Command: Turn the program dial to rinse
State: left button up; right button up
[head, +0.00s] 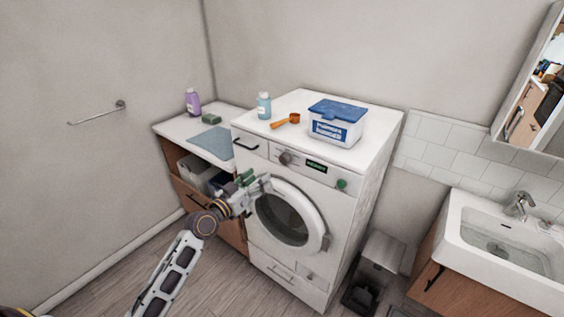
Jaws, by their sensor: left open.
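The white washing machine (335,205) stands against the back wall with its round door (285,218) shut. Its program dial (286,158) is a small grey knob on the front panel, left of a dark display (316,166) with green text too small to read. A green round button (341,184) is right of the display. My left gripper (262,182) is open and empty, in front of the machine, below and left of the dial and apart from it in the picture. The dial's pointer position is too small to tell. My right gripper does not show.
On the machine stand a tub with a blue lid (336,122), an orange scoop (286,121) and a light blue bottle (264,106). A counter (178,129) with a purple bottle (192,101) is left. A pedal bin (376,270) and sink (500,245) are right.

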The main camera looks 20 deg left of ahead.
pick_arm(q)
jog(key=shift+a+f+m, duration=0.1)
jog(key=shift+f+m, duration=0.05)
jog(key=shift+m, duration=0.55)
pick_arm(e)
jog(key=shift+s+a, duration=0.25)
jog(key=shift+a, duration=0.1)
pick_arm(q)
jog(key=p, duration=0.2)
send_near(283, 161)
jog(key=shift+w, duration=0.7)
jog(key=shift+x, duration=1.9)
jog(key=shift+p+x, duration=0.45)
jog(key=shift+x, duration=1.65)
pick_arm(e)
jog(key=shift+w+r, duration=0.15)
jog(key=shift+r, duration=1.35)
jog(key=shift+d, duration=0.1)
